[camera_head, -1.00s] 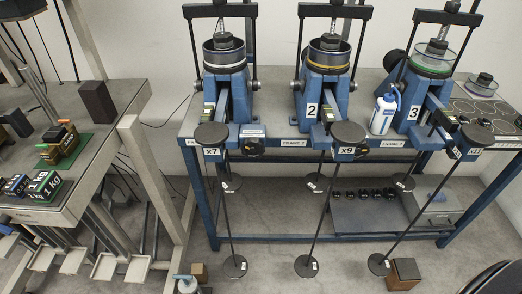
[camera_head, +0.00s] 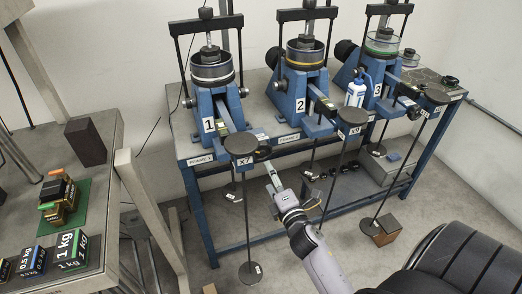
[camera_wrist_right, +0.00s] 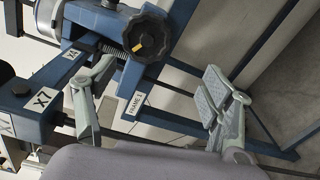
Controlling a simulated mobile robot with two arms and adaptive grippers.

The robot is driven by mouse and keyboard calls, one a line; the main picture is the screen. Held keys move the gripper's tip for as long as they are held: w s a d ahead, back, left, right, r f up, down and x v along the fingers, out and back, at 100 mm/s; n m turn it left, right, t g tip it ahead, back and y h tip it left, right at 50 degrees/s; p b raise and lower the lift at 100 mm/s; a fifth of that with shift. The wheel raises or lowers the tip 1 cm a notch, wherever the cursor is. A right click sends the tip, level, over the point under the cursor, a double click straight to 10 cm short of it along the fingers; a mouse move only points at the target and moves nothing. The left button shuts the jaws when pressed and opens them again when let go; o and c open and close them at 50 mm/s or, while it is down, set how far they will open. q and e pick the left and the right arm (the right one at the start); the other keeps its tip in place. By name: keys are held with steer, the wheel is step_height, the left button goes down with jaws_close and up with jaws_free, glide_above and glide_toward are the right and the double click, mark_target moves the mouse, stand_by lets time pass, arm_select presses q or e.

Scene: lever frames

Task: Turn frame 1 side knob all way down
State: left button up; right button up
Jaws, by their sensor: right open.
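Frame 1 (camera_head: 208,122) is the blue lever frame at the left end of the bench. Its black side knob (camera_head: 263,152) is just beyond my right gripper (camera_head: 270,168) in the head view. In the right wrist view, the knob (camera_wrist_right: 160,32) is black and lobed with a yellow mark, next to a threaded screw. My right gripper (camera_wrist_right: 158,95) is open there, fingers spread wide, with nothing between them. The left finger is near the screw; the knob is above the gap. I cannot tell whether any finger touches it. My left gripper is not in view.
The X7 lever end (camera_head: 241,145) and its hanging rod stand close left of my right gripper. Frames 2 (camera_head: 300,105) and 3 (camera_head: 372,88) are further right. A side table (camera_head: 105,170) with weights stands left.

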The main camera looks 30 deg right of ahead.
mark_target(263, 153)
steer(key=x, duration=0.3)
steer(key=r+x, duration=0.1)
steer(key=x, duration=0.2)
steer(key=r+x, duration=0.1)
steer(key=x, duration=0.2)
steer(key=shift+w+d+b, duration=0.3)
steer(key=shift+d+b, duration=0.05)
steer(key=shift+b, duration=0.05)
steer(key=c, duration=1.6)
